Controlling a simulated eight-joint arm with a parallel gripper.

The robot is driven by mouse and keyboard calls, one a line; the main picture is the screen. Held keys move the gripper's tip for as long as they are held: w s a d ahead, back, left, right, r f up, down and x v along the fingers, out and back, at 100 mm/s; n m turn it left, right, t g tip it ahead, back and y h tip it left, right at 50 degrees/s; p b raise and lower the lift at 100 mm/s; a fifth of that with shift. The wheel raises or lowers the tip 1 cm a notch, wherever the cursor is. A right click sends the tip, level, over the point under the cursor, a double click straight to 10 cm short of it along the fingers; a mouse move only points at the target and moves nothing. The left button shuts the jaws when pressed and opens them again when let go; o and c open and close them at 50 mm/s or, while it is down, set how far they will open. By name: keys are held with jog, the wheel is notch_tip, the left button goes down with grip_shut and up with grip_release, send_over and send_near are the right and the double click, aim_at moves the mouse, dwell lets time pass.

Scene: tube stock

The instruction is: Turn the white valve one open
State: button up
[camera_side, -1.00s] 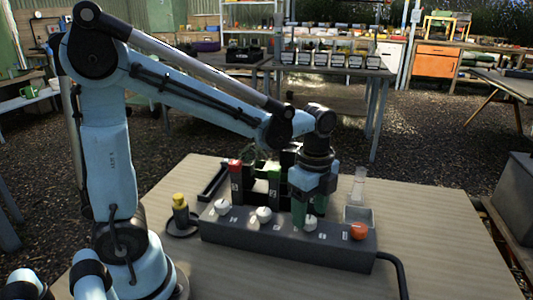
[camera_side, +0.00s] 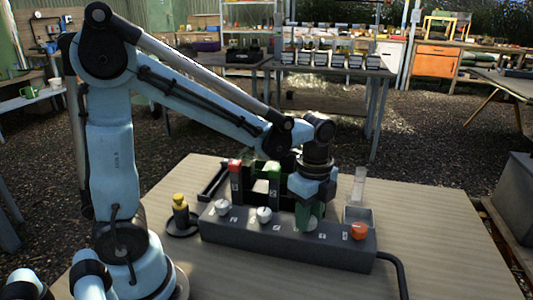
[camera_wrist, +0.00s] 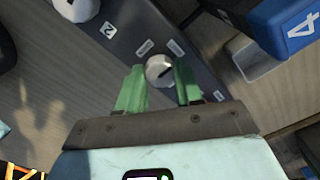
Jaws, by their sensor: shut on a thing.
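A dark grey valve block (camera_side: 285,244) lies on the table with a row of knobs. Two white knobs show on its left part in the side view, one at the left end (camera_side: 222,206) and one beside it (camera_side: 264,214). An orange knob (camera_side: 358,231) is at the right end. My gripper (camera_side: 309,224) points down at the block between the second white knob and the orange one. In the wrist view its green fingers (camera_wrist: 160,88) are on both sides of a small white knob (camera_wrist: 160,70) with a dark mark, shut on it. The fingers hide this knob in the side view.
A yellow-topped piece (camera_side: 180,202) stands left. A clear tube (camera_side: 359,186) and grey cup (camera_side: 357,214) are behind right. A blue block marked 4 (camera_wrist: 290,22) is close by.

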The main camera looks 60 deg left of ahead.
jog(key=shift+n, duration=0.3)
jog(key=n, duration=0.3)
jog(key=shift+n, duration=0.3)
jog(key=n, duration=0.4)
jog(key=shift+n, duration=0.3)
jog(key=n, duration=0.4)
jog(key=shift+n, duration=2.5)
jog(key=o, duration=1)
jog(key=shift+o, duration=0.2)
jog(key=shift+r, duration=0.1)
notch_tip(320, 180, up, 12)
